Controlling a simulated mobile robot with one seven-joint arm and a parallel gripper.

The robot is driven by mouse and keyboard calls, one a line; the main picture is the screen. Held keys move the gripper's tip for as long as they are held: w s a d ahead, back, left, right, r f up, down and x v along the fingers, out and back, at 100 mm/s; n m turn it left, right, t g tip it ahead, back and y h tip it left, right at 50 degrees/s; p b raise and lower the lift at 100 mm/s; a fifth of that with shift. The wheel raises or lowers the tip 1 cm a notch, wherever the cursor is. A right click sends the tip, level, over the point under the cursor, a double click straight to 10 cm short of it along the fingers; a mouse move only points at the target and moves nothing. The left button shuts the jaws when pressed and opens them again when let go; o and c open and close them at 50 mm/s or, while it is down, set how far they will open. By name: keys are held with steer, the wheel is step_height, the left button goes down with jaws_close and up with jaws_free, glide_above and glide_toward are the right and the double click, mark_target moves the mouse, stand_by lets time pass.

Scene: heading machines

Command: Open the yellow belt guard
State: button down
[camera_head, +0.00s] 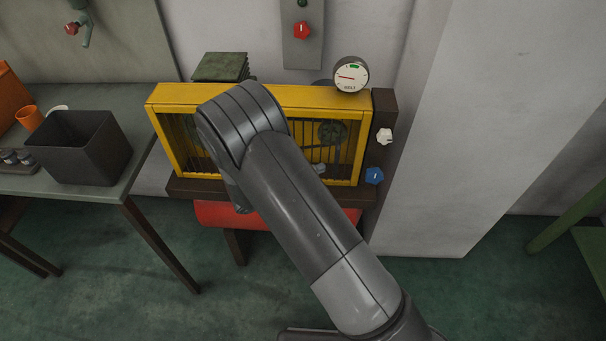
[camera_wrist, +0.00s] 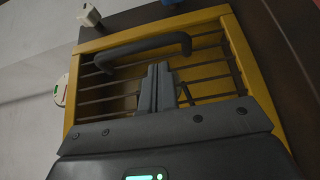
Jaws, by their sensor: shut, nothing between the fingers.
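The yellow belt guard (camera_head: 160,105) is a yellow frame with dark bars on the front of the machine. It looks closed in the head view, though my arm covers its middle. In the wrist view the guard's yellow frame (camera_wrist: 243,62) fills much of the picture, with a dark curved handle (camera_wrist: 143,48) across its bars. My gripper (camera_wrist: 158,72) is shut and empty, its fingertips pointing at the bars just below the handle in the picture. I cannot tell whether they touch anything. In the head view my gripper is hidden behind my arm.
A gauge (camera_head: 351,75) sits on the guard's top right. A white knob (camera_head: 384,136) and a blue knob (camera_head: 374,176) are on the right side panel. A dark bin (camera_head: 80,150) stands on the left table. A red knob (camera_head: 302,30) is on the wall.

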mark_target(344, 159)
steer(key=shift+x, duration=1.7)
steer(key=s+a+m+g+h, duration=0.1)
steer(key=s+a, duration=0.3)
steer(key=s, duration=0.8)
steer(key=s+a+g, duration=0.1)
steer(key=s+a, duration=0.3)
steer(key=s, duration=0.7)
steer(key=s+a, duration=0.9)
steer(key=a, duration=0.3)
steer(key=s+a, duration=1)
steer(key=a, duration=0.2)
steer(key=shift+a, duration=0.15)
steer(key=shift+s, duration=0.1)
steer(key=c, duration=2.1)
jaws_free()
steer(key=shift+c, duration=0.2)
